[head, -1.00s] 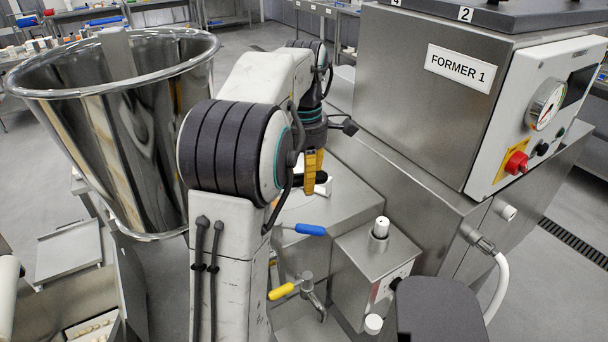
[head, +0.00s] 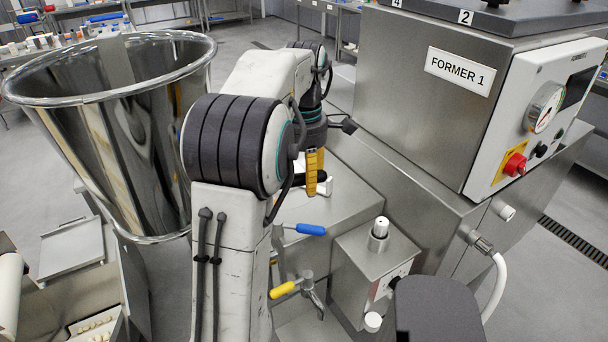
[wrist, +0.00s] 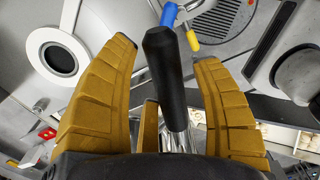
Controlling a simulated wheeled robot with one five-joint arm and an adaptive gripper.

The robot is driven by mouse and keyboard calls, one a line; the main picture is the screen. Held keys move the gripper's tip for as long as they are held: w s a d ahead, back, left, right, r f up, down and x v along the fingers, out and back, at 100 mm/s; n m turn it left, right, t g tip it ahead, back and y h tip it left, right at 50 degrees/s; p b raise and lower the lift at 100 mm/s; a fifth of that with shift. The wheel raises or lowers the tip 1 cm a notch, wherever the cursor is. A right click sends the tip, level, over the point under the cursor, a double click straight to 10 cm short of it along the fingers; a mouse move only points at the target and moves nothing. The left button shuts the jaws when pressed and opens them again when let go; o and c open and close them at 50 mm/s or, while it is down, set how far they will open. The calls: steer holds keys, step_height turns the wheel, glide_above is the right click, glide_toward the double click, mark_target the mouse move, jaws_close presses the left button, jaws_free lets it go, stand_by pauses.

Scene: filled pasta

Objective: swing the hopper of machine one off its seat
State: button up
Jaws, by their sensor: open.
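The hopper (head: 125,130), a large polished steel cone with a rolled rim, stands at the left in the head view, beside my arm and clear of the machine labelled FORMER 1 (head: 459,72). My gripper (head: 315,172) is partly hidden behind my arm. In the wrist view my gripper (wrist: 172,90) is open, with an amber finger on each side of a black handle (wrist: 162,75) on a steel rod. Gaps show between the handle and both fingers. A white ring with a dark round opening (wrist: 60,57) lies left of the fingers; I cannot tell for certain that it is the seat.
A blue-handled lever (head: 310,229) and a yellow-handled valve (head: 283,290) stick out low in the middle. A steel box with a white knob (head: 379,228) stands right of them. A red switch (head: 515,164) is on the front panel. A flat tray (head: 72,247) is lower left.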

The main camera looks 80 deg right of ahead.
step_height(320, 180, up, 5)
steer(key=p, duration=0.3)
steer(key=shift+f+p, duration=0.1)
steer(key=shift+p, duration=0.3)
steer(key=shift+r+b, duration=0.3)
steer(key=shift+r, duration=1.6)
steer(key=shift+w, duration=0.1)
